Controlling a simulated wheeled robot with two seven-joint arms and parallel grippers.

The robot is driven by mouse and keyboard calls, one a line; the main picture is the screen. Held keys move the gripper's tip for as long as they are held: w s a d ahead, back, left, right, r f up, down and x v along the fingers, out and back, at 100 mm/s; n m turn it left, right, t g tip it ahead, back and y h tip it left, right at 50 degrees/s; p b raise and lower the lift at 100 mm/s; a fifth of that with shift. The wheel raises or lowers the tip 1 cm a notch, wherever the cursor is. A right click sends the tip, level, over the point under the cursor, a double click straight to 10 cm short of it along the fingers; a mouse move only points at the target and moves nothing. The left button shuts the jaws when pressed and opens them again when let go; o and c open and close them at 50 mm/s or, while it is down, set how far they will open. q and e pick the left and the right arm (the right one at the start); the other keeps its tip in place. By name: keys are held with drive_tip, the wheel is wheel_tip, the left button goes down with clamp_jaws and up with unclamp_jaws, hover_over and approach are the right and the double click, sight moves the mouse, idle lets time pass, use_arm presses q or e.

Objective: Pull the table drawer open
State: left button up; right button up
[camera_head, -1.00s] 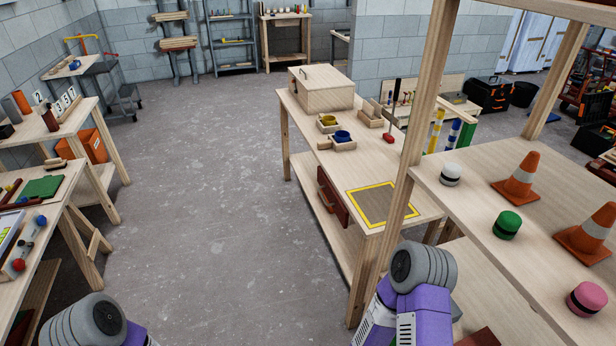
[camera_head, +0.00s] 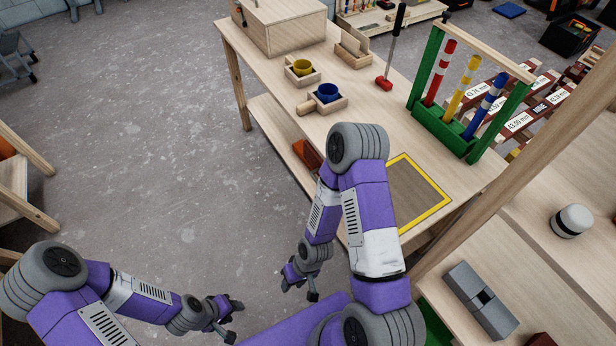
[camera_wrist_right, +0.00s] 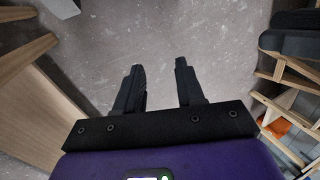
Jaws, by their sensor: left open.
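The table (camera_head: 285,80) stands ahead, with a light wooden top. My right gripper (camera_head: 298,287) is low in front of the table, apart from the drawer. In the right wrist view its two fingers (camera_wrist_right: 160,68) are spread, with only floor between them. My left gripper (camera_head: 230,320) is open and empty above the floor at the lower left, away from the table.
A shelf unit (camera_head: 525,235) stands at right. The floor (camera_head: 150,130) at left is clear.

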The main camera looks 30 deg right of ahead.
drive_tip(key=s+d+f+n+g+h+b, duration=0.25)
drive_tip(key=s+d+n+g+h, duration=0.55)
drive_tip(key=n, duration=0.7)
drive_tip(key=w+d+r+n+t+h, duration=0.2)
drive_tip(key=w+d+n+t+h, duration=0.15)
drive_tip(key=d+n+h, duration=0.7)
drive_tip(key=w+a+r+n+t+y, duration=0.1)
drive_tip(key=w+a+r+n+t, duration=0.15)
drive_tip(key=w+n+t, duration=0.8)
drive_tip(key=w+a+r+n+t, duration=0.1)
drive_tip(key=w+r+n+t, duration=0.3)
drive_tip(key=w+n+t, duration=0.65)
drive_tip(key=w+d+r+n+g+b, duration=0.1)
drive_tip(key=w+d+b, duration=0.1)
drive_tip(key=w+d, duration=0.2)
drive_tip(key=shift+w+d+y, duration=0.15)
drive_tip(key=shift+d+y, duration=0.1)
drive_tip(key=shift+y, duration=0.1)
